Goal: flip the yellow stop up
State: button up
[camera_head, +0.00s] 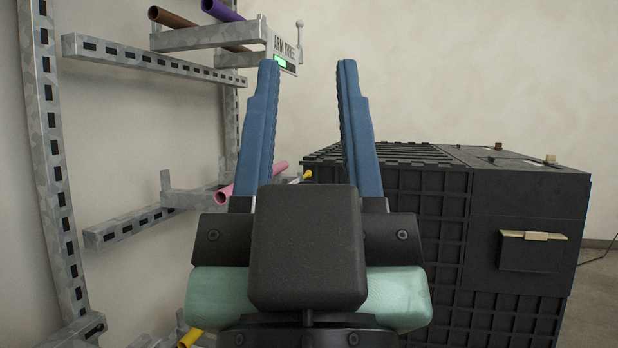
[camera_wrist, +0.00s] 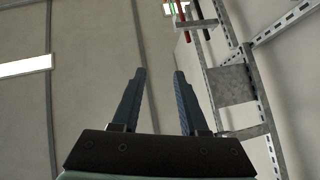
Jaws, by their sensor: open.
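My gripper (camera_head: 308,65) points up and away in the head view, its two blue fingers apart with nothing between them. The wrist view also shows my gripper (camera_wrist: 160,72) open and empty. A small yellow piece (camera_head: 307,174), perhaps the yellow stop, shows between the fingers in the head view, well below the fingertips. It lies near the end of a rack arm holding a pink pipe (camera_head: 280,168). My left finger hides part of that arm, and I cannot tell how the piece is tilted. Another yellow piece (camera_head: 189,338) shows at the bottom, mostly hidden by my gripper.
A grey metal rack (camera_head: 50,150) stands at the left. Its upper arm, labelled ARM THREE (camera_head: 287,48), carries a brown pipe (camera_head: 172,17) and a purple pipe (camera_head: 220,10), close behind my left fingertip. A black ribbed crate (camera_head: 445,220) fills the right. The upper right is clear.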

notch_tip(320, 180, up, 6)
jog(key=p, duration=0.5)
jog(key=shift+p, duration=0.3)
grip_shut()
notch_tip(320, 180, up, 19)
jog(key=p, duration=1.8)
jog(key=shift+f, duration=0.2)
